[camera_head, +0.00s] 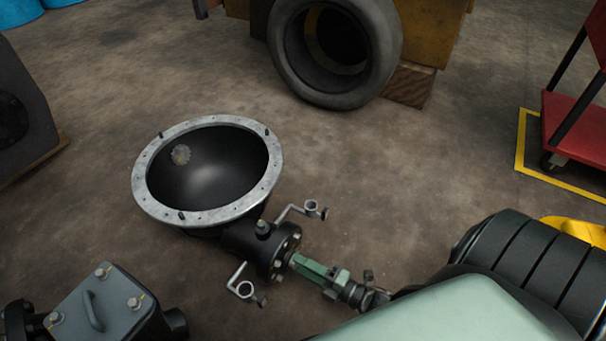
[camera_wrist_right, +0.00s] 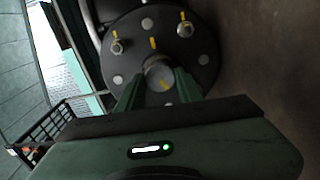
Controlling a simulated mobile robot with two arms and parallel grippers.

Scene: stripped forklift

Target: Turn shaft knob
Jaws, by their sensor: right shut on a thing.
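The shaft knob (camera_wrist_right: 158,74) is a round grey end at the middle of a dark bolted flange (camera_wrist_right: 150,30) in the right wrist view. My right gripper (camera_wrist_right: 160,86) has its two green fingers on either side of the knob, shut on it. In the head view the gripper (camera_head: 298,262) reaches in from the lower right to the end flange (camera_head: 277,251) of a black housing. The knob is mostly hidden there by the green fingers. The housing joins a wide open bowl (camera_head: 150,198) with a pale metal rim. My left gripper is not in view.
Bent metal arms with rings, one above (camera_head: 311,207) and one below (camera_head: 244,289), stick out beside the flange. A grey block with a handle (camera_head: 92,312) is at lower left. A tyre (camera_head: 385,60) and a red cart (camera_head: 575,125) stand beyond. The floor between is clear.

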